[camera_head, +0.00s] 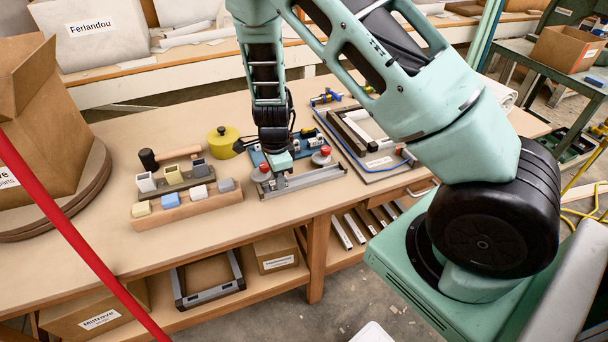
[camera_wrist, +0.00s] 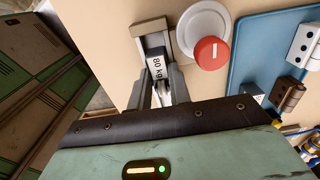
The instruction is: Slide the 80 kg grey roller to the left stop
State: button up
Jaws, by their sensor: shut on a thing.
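A grey slide rail (camera_head: 318,181) lies along the front of the workbench; its left end shows at the top of the wrist view (camera_wrist: 150,26). The grey roller, with a white "80 kg" label (camera_wrist: 157,67), sits in it near that left end. My gripper (camera_head: 279,185) is over the left part of the rail. In the wrist view its fingers (camera_wrist: 163,90) are shut on the roller. Only a short stretch of rail shows between roller and end; I cannot tell whether they touch. In the head view my gripper largely hides the roller.
A red knob on a pale disc (camera_wrist: 211,53) stands close beside the rail's left end; another red knob (camera_head: 325,150) is farther right. A blue tray (camera_wrist: 258,50) with hinges lies behind. A wooden block rack (camera_head: 188,208) stands left, with bare bench between.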

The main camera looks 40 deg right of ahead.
jog(key=shift+a, duration=0.15)
jog(key=shift+w+a+p, duration=0.3)
jog(key=shift+a+p, duration=0.3)
jog(key=shift+a, duration=0.2)
jog(key=o, duration=0.9)
jog(key=shift+c, duration=1.3)
notch_tip(320, 180, up, 7)
jog(key=p, duration=0.6)
jog(key=shift+p, duration=0.4)
